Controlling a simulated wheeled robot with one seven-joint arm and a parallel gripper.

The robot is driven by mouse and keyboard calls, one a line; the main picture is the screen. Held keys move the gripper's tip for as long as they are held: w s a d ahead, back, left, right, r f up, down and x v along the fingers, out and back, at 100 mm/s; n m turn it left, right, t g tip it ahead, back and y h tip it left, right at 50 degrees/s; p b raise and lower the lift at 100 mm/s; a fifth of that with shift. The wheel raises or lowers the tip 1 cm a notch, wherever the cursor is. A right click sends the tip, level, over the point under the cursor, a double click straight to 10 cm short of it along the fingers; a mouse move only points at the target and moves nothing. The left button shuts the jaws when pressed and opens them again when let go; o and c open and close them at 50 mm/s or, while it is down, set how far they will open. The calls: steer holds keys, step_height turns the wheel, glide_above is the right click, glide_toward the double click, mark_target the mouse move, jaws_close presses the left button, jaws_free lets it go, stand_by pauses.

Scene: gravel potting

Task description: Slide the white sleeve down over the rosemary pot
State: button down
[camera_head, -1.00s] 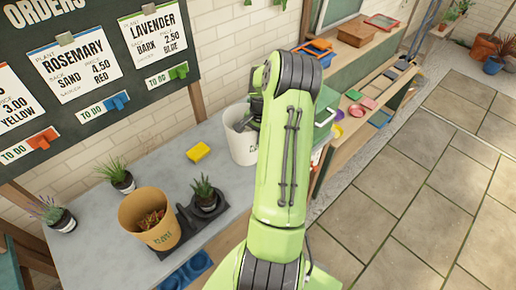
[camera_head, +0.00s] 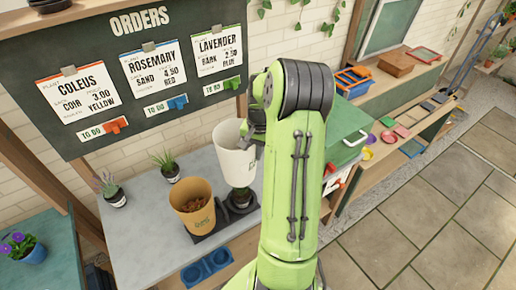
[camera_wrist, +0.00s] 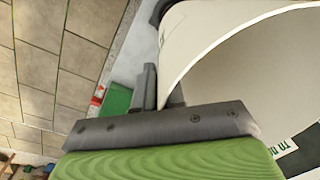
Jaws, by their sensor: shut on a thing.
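The white sleeve (camera_head: 232,158) hangs in the head view, slightly tilted, directly above a potted plant. It fills the right of the wrist view (camera_wrist: 230,65). My gripper (camera_wrist: 156,92) is shut on the sleeve's wall near its rim; in the head view my arm hides most of the gripper. The pot under the sleeve, apparently the rosemary pot (camera_head: 241,199), sits upright in a dark round holder. The sleeve hides the plant's top. The sleeve's lower edge is close to the pot; I cannot tell whether they touch.
Two small plants (camera_head: 165,167) and (camera_head: 112,190) stand further left on the grey bench. A blue tray (camera_head: 206,268) lies in front. A green box (camera_head: 345,130) stands right of my arm.

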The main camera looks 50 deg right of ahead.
step_height(320, 180, down, 16)
steer(key=b, duration=1.1)
steer(key=shift+a+r, duration=0.1)
steer(key=shift+r, duration=0.05)
steer(key=c, duration=1.1)
jaws_free()
steer(key=shift+c, duration=0.2)
step_height(320, 180, up, 16)
steer(key=s+p, duration=0.1)
steer(key=shift+d, duration=0.2)
